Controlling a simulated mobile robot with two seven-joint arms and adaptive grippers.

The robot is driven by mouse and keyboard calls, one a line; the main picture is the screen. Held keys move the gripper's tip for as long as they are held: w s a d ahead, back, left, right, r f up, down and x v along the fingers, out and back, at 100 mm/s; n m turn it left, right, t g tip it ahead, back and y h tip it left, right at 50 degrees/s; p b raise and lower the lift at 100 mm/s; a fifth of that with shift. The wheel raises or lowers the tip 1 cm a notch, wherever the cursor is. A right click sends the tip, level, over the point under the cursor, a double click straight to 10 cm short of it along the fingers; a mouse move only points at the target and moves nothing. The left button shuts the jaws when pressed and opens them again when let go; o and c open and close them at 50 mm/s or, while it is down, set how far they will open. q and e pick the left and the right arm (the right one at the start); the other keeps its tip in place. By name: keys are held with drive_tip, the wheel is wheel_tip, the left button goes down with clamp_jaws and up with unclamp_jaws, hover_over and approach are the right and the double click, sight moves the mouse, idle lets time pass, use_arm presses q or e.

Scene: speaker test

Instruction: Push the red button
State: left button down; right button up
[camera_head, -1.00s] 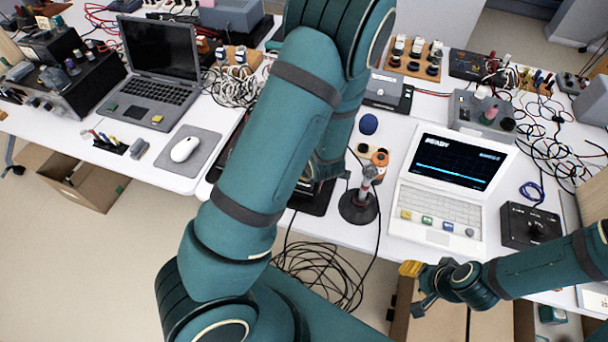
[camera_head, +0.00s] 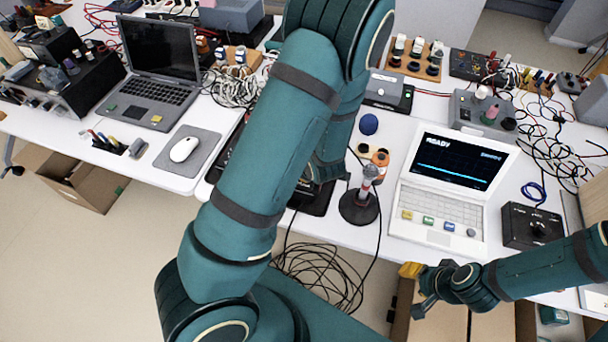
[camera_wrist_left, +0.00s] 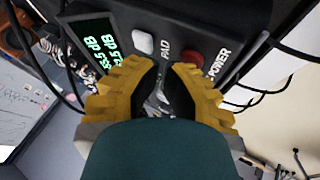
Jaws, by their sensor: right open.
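The red button (camera_wrist_left: 193,57) sits on a black device (camera_wrist_left: 206,22), beside the word POWER in the left wrist view. My left gripper (camera_wrist_left: 163,80) has yellow fingers with dark inner pads; its tips are close together over the device's edge, near the red button. The right finger appears just below the button; contact cannot be told. Whether these fingers are fully shut is unclear. In the head view, my left arm hides that gripper and most of the device. My right gripper (camera_head: 414,286) is open and empty beyond the table's front edge.
A white button (camera_wrist_left: 143,42) marked PAD and a green-lit dB display (camera_wrist_left: 96,42) share the device. A microphone stand (camera_head: 358,207) and a white laptop (camera_head: 438,207) stand right of my left arm. A mouse (camera_head: 183,150) lies left. Cables hang below the table.

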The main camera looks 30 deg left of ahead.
use_arm(q)
drive_tip(key=shift+r+p, duration=0.9)
drive_tip(key=shift+r, duration=0.05)
wheel_tip(320, 180, up, 6)
drive_tip(key=p, duration=0.5)
drive_tip(key=shift+f, duration=0.1)
idle(0.4)
